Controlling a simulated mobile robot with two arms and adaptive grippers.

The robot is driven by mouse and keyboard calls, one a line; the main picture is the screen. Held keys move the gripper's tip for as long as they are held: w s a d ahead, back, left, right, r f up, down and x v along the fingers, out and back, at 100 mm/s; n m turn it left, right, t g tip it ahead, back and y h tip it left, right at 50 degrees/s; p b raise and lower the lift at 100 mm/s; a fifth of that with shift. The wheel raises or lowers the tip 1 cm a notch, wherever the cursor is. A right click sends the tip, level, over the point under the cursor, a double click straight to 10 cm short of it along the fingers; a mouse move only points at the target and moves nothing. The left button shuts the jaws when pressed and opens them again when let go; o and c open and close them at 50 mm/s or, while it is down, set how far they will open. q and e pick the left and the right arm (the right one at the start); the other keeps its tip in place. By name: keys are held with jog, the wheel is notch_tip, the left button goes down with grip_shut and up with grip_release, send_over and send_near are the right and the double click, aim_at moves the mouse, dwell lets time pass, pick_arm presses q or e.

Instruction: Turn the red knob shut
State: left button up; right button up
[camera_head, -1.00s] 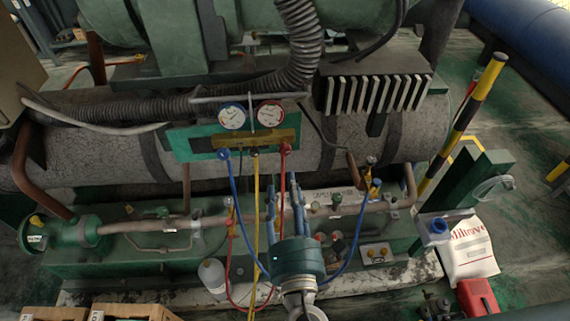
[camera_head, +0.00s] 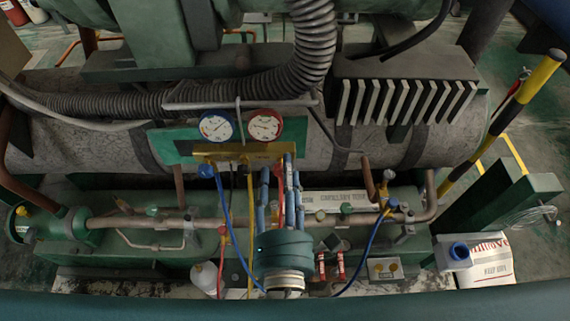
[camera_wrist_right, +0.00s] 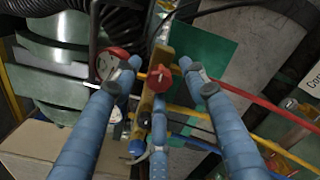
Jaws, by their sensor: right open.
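The red knob (camera_wrist_right: 160,78) sits on the brass manifold (camera_wrist_right: 148,106) in the right wrist view. The brass manifold also shows in the head view (camera_head: 225,152), under two dials. My right gripper (camera_head: 281,168) is in front of the manifold's right part, its blue fingers reaching toward it. In the wrist view, the open fingers spread on either side of the knob, a third finger below it; nothing is held. I cannot tell whether any finger touches the knob. In the head view the fingers largely hide the knob. My left gripper is not in view.
A blue gauge (camera_head: 216,126) and a red gauge (camera_head: 265,126) sit above the manifold. A blue hose (camera_head: 222,215) and a yellow hose (camera_head: 250,200) hang down left of my gripper. Copper pipework (camera_head: 340,219) runs behind it. A finned block (camera_head: 400,100) stands at upper right.

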jog(key=shift+s+r, duration=0.1)
jog(key=shift+s, duration=0.1)
grip_shut()
jog(key=shift+w+m+b, duration=0.1)
jog(key=shift+m+b, duration=0.25)
jog(key=shift+m, duration=0.35)
grip_release()
jog(key=s, duration=0.7)
jog(key=shift+s, duration=0.25)
